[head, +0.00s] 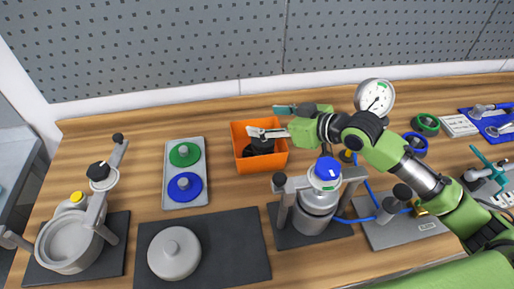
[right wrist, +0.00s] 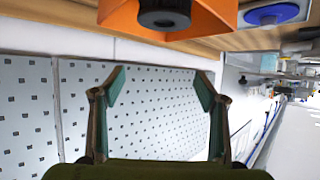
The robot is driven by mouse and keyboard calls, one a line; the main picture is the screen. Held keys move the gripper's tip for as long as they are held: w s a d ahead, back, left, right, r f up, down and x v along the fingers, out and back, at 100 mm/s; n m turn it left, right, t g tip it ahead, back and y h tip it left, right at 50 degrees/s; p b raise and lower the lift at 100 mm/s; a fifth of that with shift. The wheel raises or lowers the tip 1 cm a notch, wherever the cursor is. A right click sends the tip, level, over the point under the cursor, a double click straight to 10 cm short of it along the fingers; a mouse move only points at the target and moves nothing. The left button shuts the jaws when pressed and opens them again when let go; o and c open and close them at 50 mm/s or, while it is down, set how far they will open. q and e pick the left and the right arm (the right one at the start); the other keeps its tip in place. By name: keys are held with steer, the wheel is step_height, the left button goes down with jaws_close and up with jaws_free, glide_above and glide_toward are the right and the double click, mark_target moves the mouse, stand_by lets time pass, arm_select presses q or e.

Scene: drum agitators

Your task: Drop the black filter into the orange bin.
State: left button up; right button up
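The orange bin (head: 281,160) stands at the back middle of the wooden bench; its wall also shows at the top of the right wrist view (right wrist: 222,8). The black filter (head: 262,147) appears to lie inside the bin, partly hidden by a finger of my right gripper. It also shows against the bin in the right wrist view (right wrist: 163,18). My right gripper (head: 262,120) is above the bin's back part, its fingers wide apart. In the right wrist view the gripper (right wrist: 160,88) has nothing between its fingers. My left gripper is not in view.
A grey tray with green (head: 185,154) and blue (head: 185,187) round lids lies left of the bin. A blue-capped vessel (head: 318,200) stands in front to the right. An open pot (head: 68,245) is at far left. A gauge (head: 375,96) stands behind, near the pegboard (head: 180,45).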

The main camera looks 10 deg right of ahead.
steer(key=shift+d, duration=0.1)
steer(key=v, duration=0.7)
stand_by(0.4)
steer(key=shift+s+d+r, duration=0.1)
steer(key=shift+s+r, duration=0.05)
